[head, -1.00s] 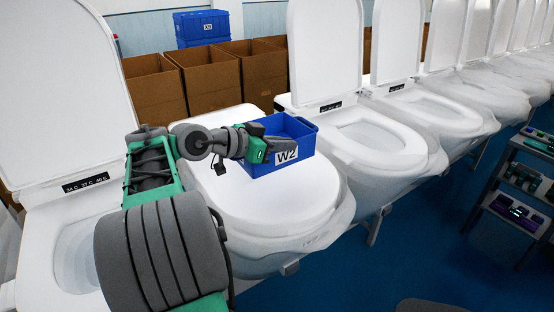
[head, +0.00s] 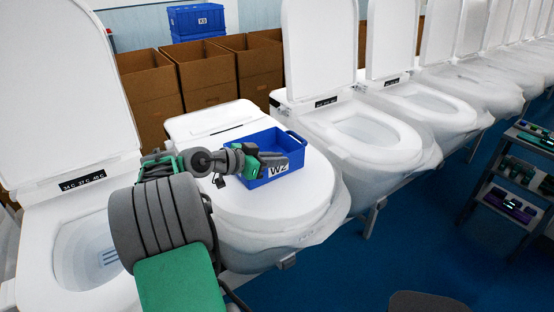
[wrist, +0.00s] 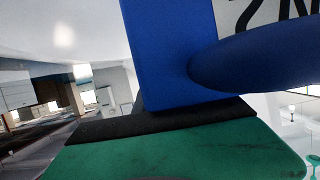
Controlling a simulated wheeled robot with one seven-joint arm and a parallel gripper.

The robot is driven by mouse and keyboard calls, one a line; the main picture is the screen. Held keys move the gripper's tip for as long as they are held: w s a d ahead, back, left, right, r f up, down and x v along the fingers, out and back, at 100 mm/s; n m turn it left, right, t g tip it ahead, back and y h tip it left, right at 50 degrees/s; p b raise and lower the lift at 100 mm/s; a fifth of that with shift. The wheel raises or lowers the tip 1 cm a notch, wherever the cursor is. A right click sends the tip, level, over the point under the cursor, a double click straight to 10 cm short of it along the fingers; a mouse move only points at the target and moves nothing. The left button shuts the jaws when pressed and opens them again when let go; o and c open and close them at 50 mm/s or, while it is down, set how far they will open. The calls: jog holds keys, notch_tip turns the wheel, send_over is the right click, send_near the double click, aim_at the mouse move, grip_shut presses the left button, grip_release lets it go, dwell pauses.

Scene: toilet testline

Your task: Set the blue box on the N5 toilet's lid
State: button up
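The blue box (head: 294,161) with a W2 label is over the closed white lid (head: 280,208) of the second toilet from the left. It looks level or slightly tilted; I cannot tell whether its base rests fully on the lid. No N5 marking is readable. My gripper (head: 270,160) is at the box's near left wall, with one dark finger over the inside and the green part outside. In the wrist view, the blue wall (wrist: 170,50) meets the black pad of a green finger (wrist: 170,150). The other finger is not clear there.
An open-lidded toilet (head: 90,245) stands at left, and another (head: 365,135) at right, with more receding. Brown cartons (head: 205,72) and a blue crate (head: 197,20) stand behind. A tool cart (head: 515,180) is at far right.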

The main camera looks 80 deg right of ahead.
jog(key=shift+o, duration=1.3)
